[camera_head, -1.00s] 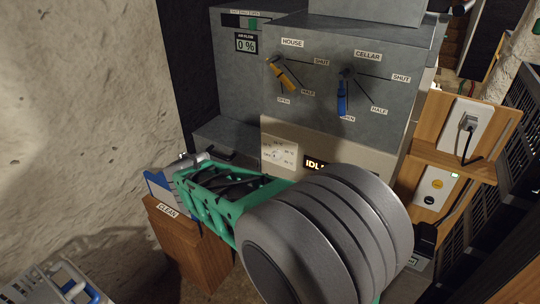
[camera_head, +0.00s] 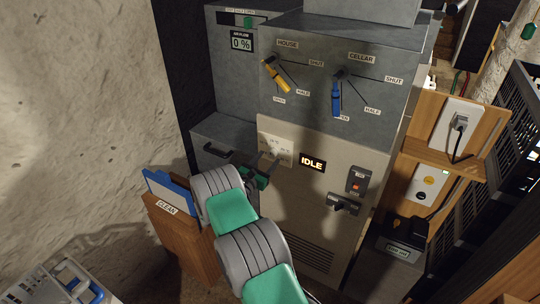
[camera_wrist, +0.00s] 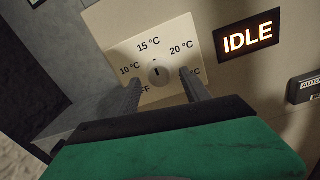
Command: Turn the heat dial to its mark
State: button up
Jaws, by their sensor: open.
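The heat dial (camera_wrist: 158,74) is a small round pale knob on a cream plate (camera_wrist: 115,30) in the wrist view. The plate reads 10, 15 and 20 °C around it; "OFF" at lower left and another °C label at lower right are partly hidden by my fingers. A small dark tick sits above the knob, below 15 °C; the pointer's exact setting is too small to tell. My gripper (camera_wrist: 160,80) is open, with one finger on each side of the dial in the picture. Contact cannot be told. In the head view my gripper (camera_head: 268,165) is at the dial plate (camera_head: 281,146).
A lit IDLE display (camera_head: 312,163) is right of the plate, with a red switch (camera_head: 356,184) and dark knob (camera_head: 342,204) lower right. The yellow HOUSE lever (camera_head: 277,73) and blue CELLAR lever (camera_head: 336,97) are above. A wooden CLEAN bin (camera_head: 180,240) stands left.

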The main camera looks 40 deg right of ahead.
aim_at(272, 153)
jog(key=shift+x, duration=1.45)
jog(key=shift+c, duration=0.5)
jog(key=shift+a+r, duration=0.1)
grip_shut()
